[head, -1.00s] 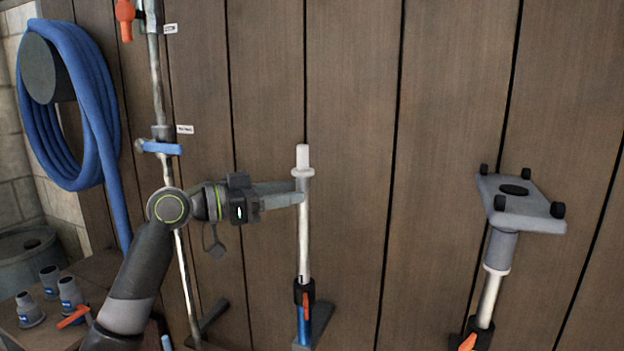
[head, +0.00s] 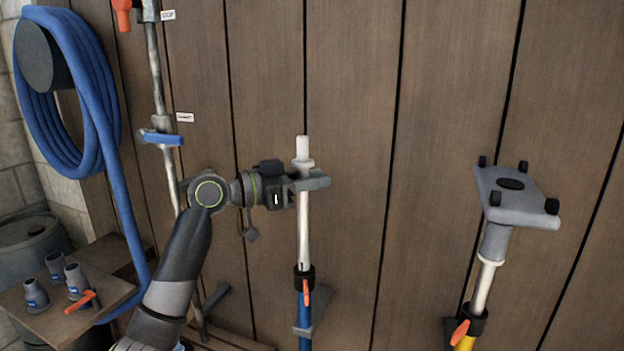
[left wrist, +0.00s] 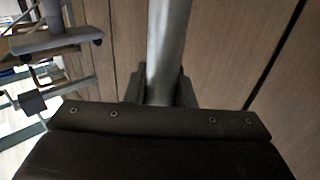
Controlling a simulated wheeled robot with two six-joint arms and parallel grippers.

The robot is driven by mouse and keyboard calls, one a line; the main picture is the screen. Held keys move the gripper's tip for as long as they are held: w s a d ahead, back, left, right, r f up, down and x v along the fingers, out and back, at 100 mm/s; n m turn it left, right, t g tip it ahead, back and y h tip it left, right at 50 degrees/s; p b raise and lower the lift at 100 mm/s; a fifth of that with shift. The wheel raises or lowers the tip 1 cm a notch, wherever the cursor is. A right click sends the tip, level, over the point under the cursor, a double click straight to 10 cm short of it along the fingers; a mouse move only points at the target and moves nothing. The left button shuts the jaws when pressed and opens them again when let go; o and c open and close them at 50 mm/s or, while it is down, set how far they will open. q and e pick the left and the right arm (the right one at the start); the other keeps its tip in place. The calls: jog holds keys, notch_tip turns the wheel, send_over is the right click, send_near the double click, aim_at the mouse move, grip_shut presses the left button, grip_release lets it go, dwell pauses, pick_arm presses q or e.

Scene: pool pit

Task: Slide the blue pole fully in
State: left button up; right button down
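The blue pole stands upright against the plank wall, mid-picture in the head view. Its blue lower tube (head: 304,318) runs into a black collar (head: 303,278) with an orange lever (head: 306,293). The pale inner tube (head: 303,235) rises well out of the collar to a white flange and tip (head: 302,150). My left gripper (head: 308,184) is around the inner tube just below the flange. In the left wrist view the tube (left wrist: 166,55) passes between the two fingers, which appear closed against both its sides. My right gripper is not in view.
A yellow pole (head: 464,343) with a grey plate head (head: 515,197) stands at right. At left are a blue hose coil (head: 68,95), a pipe with a blue lever (head: 163,138), a small shelf (head: 62,325) with grey fittings, and a barrel (head: 30,236). The wall between the poles is clear.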

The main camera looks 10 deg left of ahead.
pick_arm(q)
grip_shut()
jog(key=b, duration=1.1)
send_over(304, 269)
jog(key=w+d, duration=0.1)
jog(key=w, duration=0.1)
notch_tip(304, 269, down, 12)
jog(key=shift+w+d+f, duration=0.1)
jog(key=shift+w+d, duration=0.05)
jog(key=shift+f, duration=0.3)
jog(key=o, duration=0.6)
grip_release()
jog(key=shift+o, duration=0.2)
